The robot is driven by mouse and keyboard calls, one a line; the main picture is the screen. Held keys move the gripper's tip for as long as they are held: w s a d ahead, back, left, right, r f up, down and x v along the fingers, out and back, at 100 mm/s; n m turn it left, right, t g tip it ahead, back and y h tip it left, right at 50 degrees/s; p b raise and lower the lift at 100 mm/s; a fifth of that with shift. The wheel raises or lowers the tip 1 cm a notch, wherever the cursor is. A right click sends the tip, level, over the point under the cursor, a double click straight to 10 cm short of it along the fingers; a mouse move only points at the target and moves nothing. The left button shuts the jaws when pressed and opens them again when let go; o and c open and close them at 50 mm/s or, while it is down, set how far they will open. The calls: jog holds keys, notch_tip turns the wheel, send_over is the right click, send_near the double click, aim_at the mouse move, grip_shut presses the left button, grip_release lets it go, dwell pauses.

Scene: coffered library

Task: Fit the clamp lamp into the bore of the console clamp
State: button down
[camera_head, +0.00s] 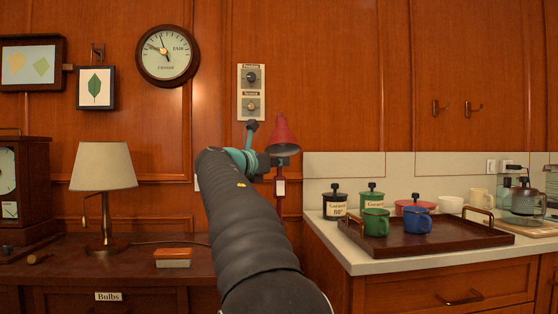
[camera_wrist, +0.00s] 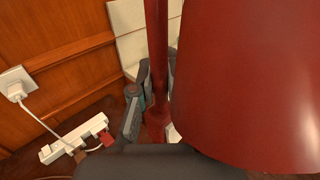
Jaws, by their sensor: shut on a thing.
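The red clamp lamp (camera_head: 282,130) has a cone-shaped shade on top and a thin stem running down with a pale label. My gripper (camera_head: 268,164) is shut on the stem below the shade and holds the lamp upright in front of the panelled wall. In the wrist view the shade (camera_wrist: 250,80) fills the right side, and the stem passes between the fingers of my gripper (camera_wrist: 153,98). I cannot make out the console clamp or its bore in either view. My arm and the lamp hide part of the scene behind them.
A dark console (camera_head: 120,272) at left bears a table lamp (camera_head: 104,185) and an orange-and-white box (camera_head: 173,257). A counter (camera_head: 375,262) at right holds a tray (camera_head: 430,238) with mugs. The wrist view shows a power strip (camera_wrist: 75,140) and a plugged-in white cord.

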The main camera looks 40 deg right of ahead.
aim_at(274, 179)
jog(key=shift+f, duration=0.55)
jog(key=shift+p, duration=0.7)
dwell(1.6)
jog(key=shift+f+b, duration=1)
jog(key=shift+f, duration=0.7)
jog(key=c, duration=1.1)
grip_release()
jog(key=shift+a, duration=0.1)
jog(key=v, duration=1.1)
jog(key=shift+s+a, duration=0.2)
jog(key=shift+a, duration=0.2)
